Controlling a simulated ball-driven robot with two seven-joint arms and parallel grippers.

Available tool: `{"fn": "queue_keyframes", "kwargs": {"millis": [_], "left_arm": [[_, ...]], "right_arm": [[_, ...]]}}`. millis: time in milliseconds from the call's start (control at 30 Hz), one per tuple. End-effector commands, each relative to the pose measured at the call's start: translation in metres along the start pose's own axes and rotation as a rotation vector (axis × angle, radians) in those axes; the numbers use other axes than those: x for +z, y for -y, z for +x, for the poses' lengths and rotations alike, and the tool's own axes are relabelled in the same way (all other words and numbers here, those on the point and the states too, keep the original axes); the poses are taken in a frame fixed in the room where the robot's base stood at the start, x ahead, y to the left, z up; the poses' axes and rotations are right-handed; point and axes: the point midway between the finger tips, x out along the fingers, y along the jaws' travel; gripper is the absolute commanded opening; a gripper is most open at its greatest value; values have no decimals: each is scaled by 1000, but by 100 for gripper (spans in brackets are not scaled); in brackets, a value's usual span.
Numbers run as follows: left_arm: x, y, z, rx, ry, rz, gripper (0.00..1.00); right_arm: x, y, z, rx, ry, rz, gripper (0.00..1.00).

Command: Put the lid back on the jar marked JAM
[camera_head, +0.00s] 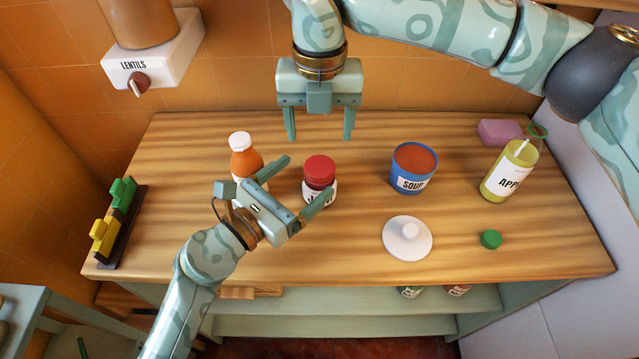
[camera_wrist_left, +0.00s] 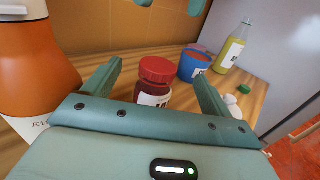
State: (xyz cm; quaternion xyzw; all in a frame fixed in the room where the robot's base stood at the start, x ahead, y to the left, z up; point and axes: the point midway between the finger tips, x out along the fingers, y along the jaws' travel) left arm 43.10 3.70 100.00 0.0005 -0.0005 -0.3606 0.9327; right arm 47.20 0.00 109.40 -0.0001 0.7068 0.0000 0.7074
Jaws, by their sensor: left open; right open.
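The small red jar (camera_head: 318,189) stands upright near the middle of the table with a red lid (camera_head: 320,168) sitting on top. Its white label is partly hidden by a finger and I cannot read it. My left gripper (camera_head: 309,177) is open and points at the jar, a finger to either side. In the left wrist view the jar (camera_wrist_left: 150,99) and its lid (camera_wrist_left: 159,70) show between the open fingers (camera_wrist_left: 157,80); I cannot tell whether they touch. My right gripper (camera_head: 319,137) is open, empty and pointing down behind the jar.
An orange bottle with a white cap (camera_head: 240,140) stands close left of the jar. To the right are a blue SOUP pot (camera_head: 413,185), a white knobbed lid (camera_head: 407,250), a green cap (camera_head: 491,239), a bottle marked APP (camera_head: 497,185) and a pink block (camera_head: 499,132). The front middle is clear.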

Motion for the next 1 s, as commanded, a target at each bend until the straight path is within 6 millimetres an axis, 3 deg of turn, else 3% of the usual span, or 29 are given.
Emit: {"fn": "queue_keyframes", "kwargs": {"millis": [267,400,600,1000], "left_arm": [[-56,0,0,3,-5,-5,85],[-52,0,31,1,1,-2,85],[-52,0,61,1,0,0,85],[-52,0,75,0,-1,0,85]], "right_arm": [[0,0,0,0,0,0,68],[0,0,0,0,0,0,68],[0,0,0,0,0,0,68],[0,0,0,0,0,0,68]]}}
